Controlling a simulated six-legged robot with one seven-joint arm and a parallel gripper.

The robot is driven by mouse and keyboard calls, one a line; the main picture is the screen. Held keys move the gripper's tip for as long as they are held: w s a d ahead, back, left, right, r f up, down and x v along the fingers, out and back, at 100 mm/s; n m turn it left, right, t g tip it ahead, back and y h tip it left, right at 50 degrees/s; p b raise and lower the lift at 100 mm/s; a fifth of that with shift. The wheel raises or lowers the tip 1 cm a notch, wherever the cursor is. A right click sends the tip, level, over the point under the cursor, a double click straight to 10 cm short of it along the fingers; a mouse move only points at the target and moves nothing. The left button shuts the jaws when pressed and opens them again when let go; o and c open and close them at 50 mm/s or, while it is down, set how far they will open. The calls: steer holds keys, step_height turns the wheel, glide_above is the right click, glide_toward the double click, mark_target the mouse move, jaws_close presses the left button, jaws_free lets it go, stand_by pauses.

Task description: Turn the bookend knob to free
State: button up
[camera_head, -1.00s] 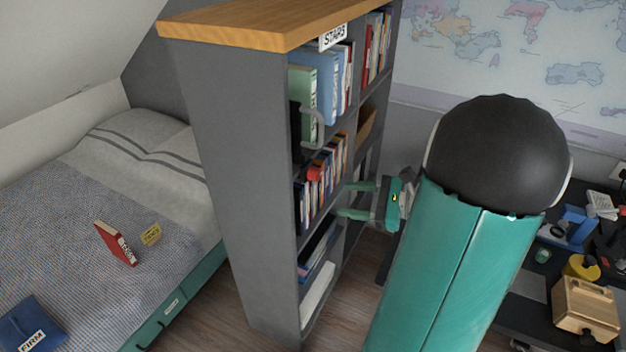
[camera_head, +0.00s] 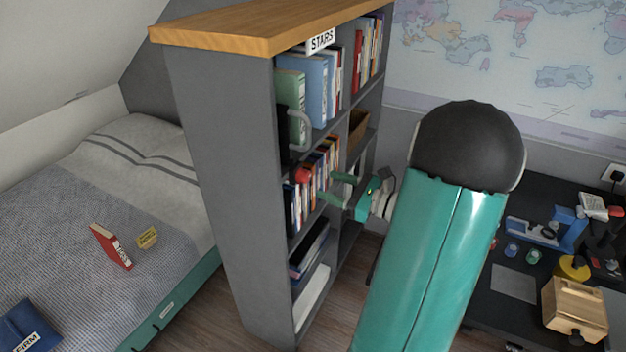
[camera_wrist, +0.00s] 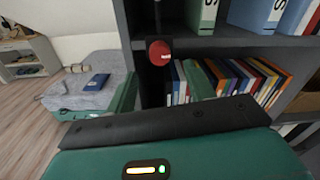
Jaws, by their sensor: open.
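The red round knob (camera_head: 303,175) sits at the near end of the middle-shelf book row in the grey bookcase (camera_head: 222,165). In the wrist view the knob (camera_wrist: 160,53) faces me at upper middle, just below a shelf edge, with a dark upright part above it. A pale mark shows on its face, too small to read. My gripper (camera_head: 327,186) is open and empty, to the right of the knob and apart from it, its two green fingers pointing at the middle-shelf books (camera_head: 322,180).
Above the knob, a black piece with a grey curved handle (camera_head: 302,130) stands beside green and blue binders (camera_head: 316,88). A bed (camera_head: 150,190) lies left of the bookcase. A dark desk (camera_head: 512,285) with a wooden box (camera_head: 575,308) stands at right. Floor (camera_head: 210,330) shows between.

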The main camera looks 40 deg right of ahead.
mark_target(308, 178)
steer(key=x, duration=0.6)
steer(key=shift+a, duration=0.1)
steer(key=c, duration=1)
